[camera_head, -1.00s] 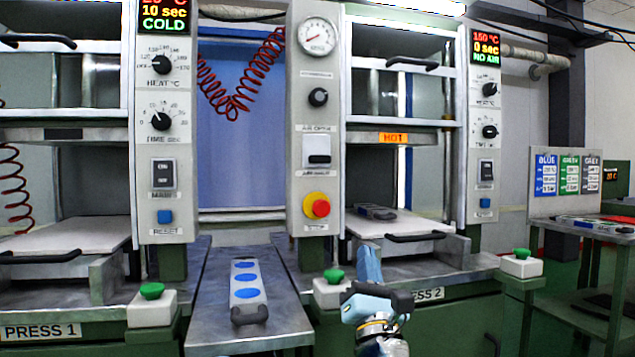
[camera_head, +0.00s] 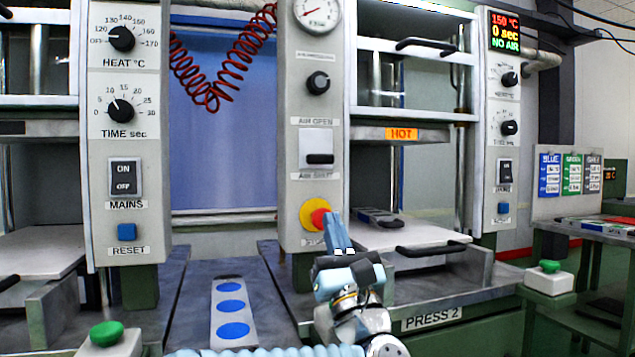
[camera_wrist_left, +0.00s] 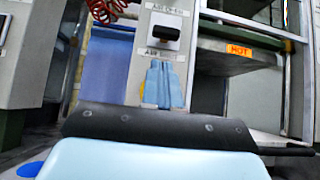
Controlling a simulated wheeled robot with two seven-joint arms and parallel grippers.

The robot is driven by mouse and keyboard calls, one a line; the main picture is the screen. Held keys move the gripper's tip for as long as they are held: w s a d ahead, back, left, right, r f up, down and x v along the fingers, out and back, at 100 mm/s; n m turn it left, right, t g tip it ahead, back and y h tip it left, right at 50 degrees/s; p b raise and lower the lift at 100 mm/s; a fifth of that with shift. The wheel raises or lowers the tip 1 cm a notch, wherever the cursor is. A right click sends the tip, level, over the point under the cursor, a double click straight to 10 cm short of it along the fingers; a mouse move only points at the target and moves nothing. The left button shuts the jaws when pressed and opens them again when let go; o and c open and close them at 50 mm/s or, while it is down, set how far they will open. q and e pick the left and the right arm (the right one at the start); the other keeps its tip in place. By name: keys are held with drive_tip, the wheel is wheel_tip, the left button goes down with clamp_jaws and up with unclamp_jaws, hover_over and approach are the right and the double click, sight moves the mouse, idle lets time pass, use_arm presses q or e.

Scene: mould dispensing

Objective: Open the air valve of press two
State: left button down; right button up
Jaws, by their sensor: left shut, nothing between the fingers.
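The air valve (camera_head: 317,146) is a white plate with a black lever on the grey column at the left of press two. Its lever (camera_head: 320,159) lies level at the lower part of the plate, just above the AIR SHUT label; AIR OPEN is above the plate. The valve also shows at the top of the left wrist view (camera_wrist_left: 164,33). My left gripper (camera_head: 333,228) is shut and empty. It is below the valve, apart from the lever, and its blue fingers partly cover the red and yellow emergency button (camera_head: 309,214). My right gripper is out of view.
Press two's display (camera_head: 505,32) reads 150 °C, 0 sec, NO AIR. An orange HOT label (camera_head: 401,134) marks its upper plate. A black knob (camera_head: 318,82) and a gauge (camera_head: 316,12) sit above the valve. A mould with blue discs (camera_head: 232,312) lies on the bench between the presses.

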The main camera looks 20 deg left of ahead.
use_arm(q)
drive_tip(key=shift+w, duration=0.1)
drive_tip(key=p, duration=0.4)
approach(320, 157)
drive_tip(key=w+a+r, duration=0.2)
drive_tip(key=w+a, duration=0.1)
drive_tip(key=shift+w+a+r, duration=0.2)
drive_tip(key=shift+w+r, duration=0.1)
drive_tip(key=shift+w, duration=0.25)
wheel_tip(320, 157, up, 5)
drive_tip(key=shift+f, duration=0.3)
